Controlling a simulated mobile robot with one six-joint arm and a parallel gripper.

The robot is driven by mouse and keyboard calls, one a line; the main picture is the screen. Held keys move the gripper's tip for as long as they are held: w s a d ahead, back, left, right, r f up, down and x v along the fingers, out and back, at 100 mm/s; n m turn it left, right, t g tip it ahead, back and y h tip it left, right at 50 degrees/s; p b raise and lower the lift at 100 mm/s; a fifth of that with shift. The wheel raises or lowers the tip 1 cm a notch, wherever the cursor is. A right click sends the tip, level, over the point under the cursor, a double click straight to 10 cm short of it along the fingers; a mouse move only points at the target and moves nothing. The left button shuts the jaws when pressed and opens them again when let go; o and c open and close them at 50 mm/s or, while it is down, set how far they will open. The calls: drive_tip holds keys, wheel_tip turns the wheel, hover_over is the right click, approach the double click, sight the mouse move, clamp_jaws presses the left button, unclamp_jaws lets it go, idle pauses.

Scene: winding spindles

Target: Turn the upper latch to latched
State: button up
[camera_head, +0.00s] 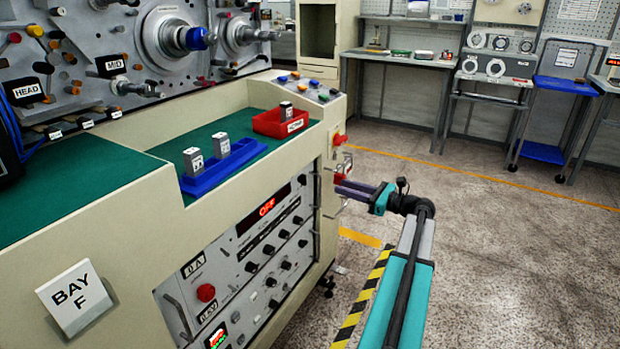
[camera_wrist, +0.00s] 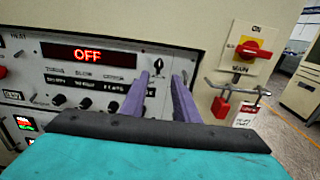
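A small dark turn-piece (camera_wrist: 158,63), which looks like the upper latch, sits at the upper right corner of the grey control panel (camera_wrist: 30,45) in the wrist view. Its exact angle is hard to read. My gripper (camera_wrist: 161,78) points at the panel, its two purple fingers apart with a gap between them and nothing held. The turn-piece shows just beyond the fingertips; I see no clear contact. In the head view my gripper (camera_head: 342,188) is at the right end of the panel, and I cannot make out the latch there. A lower latch is not clearly visible.
Right of the fingers are a red main switch (camera_wrist: 254,50) and a red padlock (camera_wrist: 222,107) on a metal bar. The panel display (camera_wrist: 87,54) reads OFF. A blue tray (camera_head: 225,168) and red bin (camera_head: 280,124) stand on the green top. Floor to the right is open.

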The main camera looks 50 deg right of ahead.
sight(306, 176)
drive_tip(key=shift+w, duration=0.1)
drive_tip(key=b+x, duration=0.2)
drive_tip(key=x, duration=1.1)
drive_tip(key=shift+w, duration=0.25)
drive_tip(key=shift+a, duration=0.1)
clamp_jaws()
